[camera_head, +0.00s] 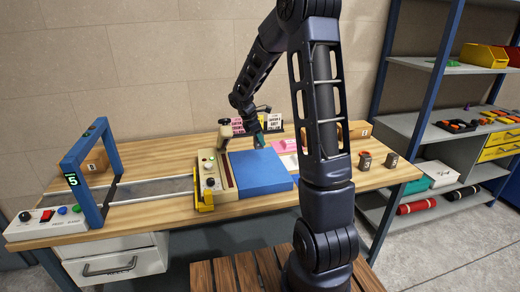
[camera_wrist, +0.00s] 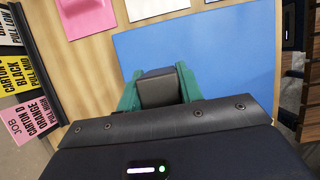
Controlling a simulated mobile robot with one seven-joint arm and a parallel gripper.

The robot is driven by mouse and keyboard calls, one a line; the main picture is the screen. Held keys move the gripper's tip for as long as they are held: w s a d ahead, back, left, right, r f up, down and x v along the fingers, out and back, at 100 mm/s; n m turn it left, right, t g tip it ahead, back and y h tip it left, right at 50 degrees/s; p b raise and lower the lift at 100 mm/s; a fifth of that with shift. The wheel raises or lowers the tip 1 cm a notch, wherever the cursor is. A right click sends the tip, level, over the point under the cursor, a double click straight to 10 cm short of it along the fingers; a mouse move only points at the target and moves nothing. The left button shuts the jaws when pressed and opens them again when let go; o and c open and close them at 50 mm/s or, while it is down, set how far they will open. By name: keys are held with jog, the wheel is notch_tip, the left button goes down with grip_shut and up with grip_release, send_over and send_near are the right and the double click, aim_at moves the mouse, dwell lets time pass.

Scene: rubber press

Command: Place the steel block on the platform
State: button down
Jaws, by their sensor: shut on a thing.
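My gripper (camera_head: 259,139) is at the back edge of the blue platform (camera_head: 262,174) in the head view. In the wrist view its green fingers (camera_wrist: 160,82) are shut on a dark grey steel block (camera_wrist: 160,93), one finger on each side. The block overlaps the edge of the blue platform (camera_wrist: 225,50) in that view. I cannot tell whether it touches the surface. The platform's visible top is flat and bare. The block is too small to make out in the head view.
A cream control box (camera_head: 211,170) with a lever stands left of the platform. A blue arch (camera_head: 85,170) stands over a steel rail further left.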

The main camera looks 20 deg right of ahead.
aim_at(260, 148)
jog(key=shift+f, duration=2.5)
jog(key=shift+f, duration=0.15)
jog(key=c, duration=0.9)
grip_release()
jog(key=v, duration=1.2)
jog(key=s+d+r+m+y, duration=0.1)
jog(key=s+d+r+m, duration=0.2)
jog(key=s+r+m, duration=0.35)
jog(key=s+d+r+m+t+y, duration=0.1)
jog(key=s+m, duration=0.2)
jog(key=s, duration=0.6)
jog(key=s+d+r+m+t+y, duration=0.1)
jog(key=s+m, duration=0.3)
jog(key=s, duration=0.4)
jog(key=s+d+r+m+t+y, duration=0.1)
jog(key=s+r+m+t, duration=0.1)
jog(key=s, duration=0.7)
jog(key=shift+s+d+r+m+t+y, duration=0.15)
jog(key=shift+r+m, duration=0.1)
jog(key=shift+m, duration=0.4)
jog(key=shift+s+d+r+m+t+y, duration=0.15)
jog(key=shift+r+m, duration=0.1)
jog(key=shift+m, duration=0.35)
